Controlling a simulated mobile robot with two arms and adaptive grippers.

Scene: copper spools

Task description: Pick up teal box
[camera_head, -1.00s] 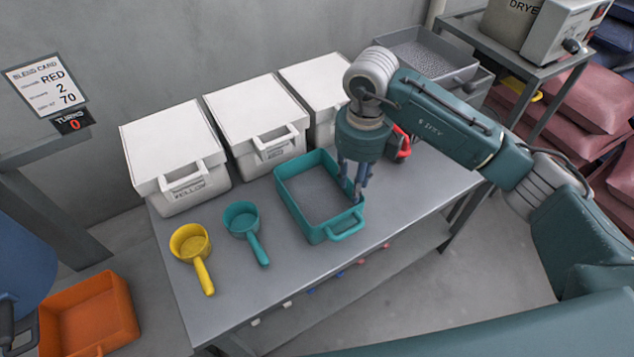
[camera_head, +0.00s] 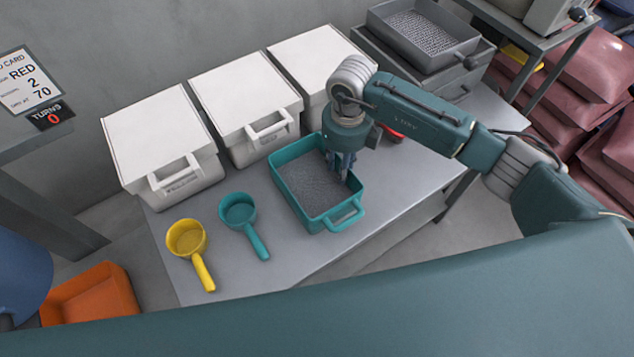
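The teal box (camera_head: 312,226) is an open tray with a loop handle on its near side. It stands on the grey table and holds grey granules. My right gripper (camera_head: 342,174) points straight down at the box's right side wall, with its fingers low by the rim. The fingers overlap in this view, so I cannot tell whether they are closed on the wall. My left gripper is out of view.
A teal scoop (camera_head: 239,211) and a yellow scoop (camera_head: 187,240) lie left of the box. Three white lidded bins (camera_head: 162,140) line the back. A grey tray (camera_head: 385,33) of granules stands at the far right. A red object (camera_head: 394,136) is partly hidden behind my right arm.

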